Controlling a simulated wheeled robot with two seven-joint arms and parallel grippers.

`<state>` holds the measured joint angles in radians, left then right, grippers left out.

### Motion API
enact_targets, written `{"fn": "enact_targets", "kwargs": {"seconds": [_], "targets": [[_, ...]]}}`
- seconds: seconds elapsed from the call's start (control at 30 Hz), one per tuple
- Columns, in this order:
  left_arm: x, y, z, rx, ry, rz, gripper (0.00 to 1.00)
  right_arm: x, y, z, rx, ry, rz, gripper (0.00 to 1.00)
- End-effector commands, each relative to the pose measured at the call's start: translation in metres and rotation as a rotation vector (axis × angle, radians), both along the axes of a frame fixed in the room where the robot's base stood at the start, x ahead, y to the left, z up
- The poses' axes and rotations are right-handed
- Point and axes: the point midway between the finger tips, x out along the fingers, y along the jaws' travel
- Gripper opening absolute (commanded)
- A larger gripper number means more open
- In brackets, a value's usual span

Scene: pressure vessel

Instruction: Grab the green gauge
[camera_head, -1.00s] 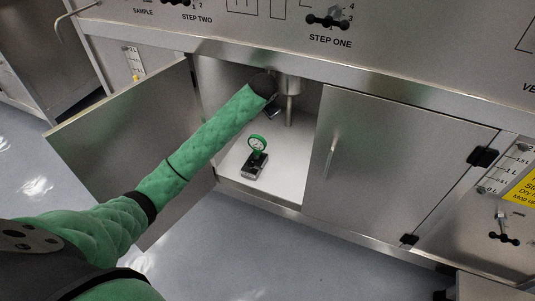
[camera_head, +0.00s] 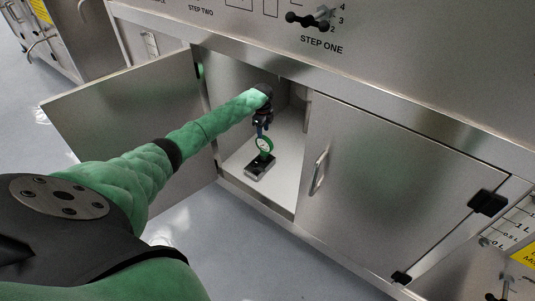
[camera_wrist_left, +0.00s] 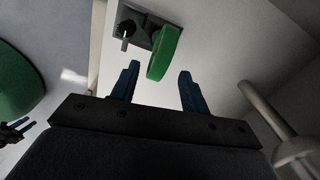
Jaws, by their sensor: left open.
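The green gauge (camera_head: 265,145) has a round white face with a green rim and stands on a small dark base (camera_head: 259,167) on the cabinet floor. My left gripper (camera_head: 262,127) is inside the cabinet, just above the gauge. In the left wrist view, the gauge (camera_wrist_left: 164,52) shows edge-on as a green ring, between and a little beyond the two blue fingers of my left gripper (camera_wrist_left: 158,84). The fingers are open and apart, with a gap on both sides of the gauge.
The left cabinet door (camera_head: 130,120) stands open, and my left arm passes over it. The right door (camera_head: 390,180) with its handle (camera_head: 319,172) is shut. In the left wrist view, a pipe (camera_wrist_left: 268,110) runs at the right of the fingers. The white cabinet floor (camera_head: 285,158) is otherwise clear.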

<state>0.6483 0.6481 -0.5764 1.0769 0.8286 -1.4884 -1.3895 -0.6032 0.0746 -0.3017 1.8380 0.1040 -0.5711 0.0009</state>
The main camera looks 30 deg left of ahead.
Motion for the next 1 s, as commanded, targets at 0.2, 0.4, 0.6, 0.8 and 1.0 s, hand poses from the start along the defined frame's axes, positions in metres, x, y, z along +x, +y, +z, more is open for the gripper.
{"fn": "enact_targets", "kwargs": {"seconds": [0.2,0.4,0.6,0.8,1.0], "targets": [[0.001,0.000,-0.001,0.001,-0.004,-0.149,0.45,0.005,0.000,0.003,0.007,-0.028,-0.006,0.36],[0.001,-0.001,-0.015,0.001,-0.003,-0.165,0.45,0.004,0.000,0.001,0.006,-0.028,-0.007,0.36],[0.001,-0.001,-0.032,0.002,-0.003,-0.164,0.45,0.004,0.000,0.000,0.006,-0.028,-0.007,0.36],[0.002,-0.005,-0.059,0.001,-0.003,-0.163,0.45,0.004,0.000,-0.003,0.006,-0.028,-0.007,0.36],[0.002,-0.004,-0.076,0.001,-0.004,-0.162,0.45,0.004,0.000,-0.005,0.006,-0.028,-0.007,0.36]]}}
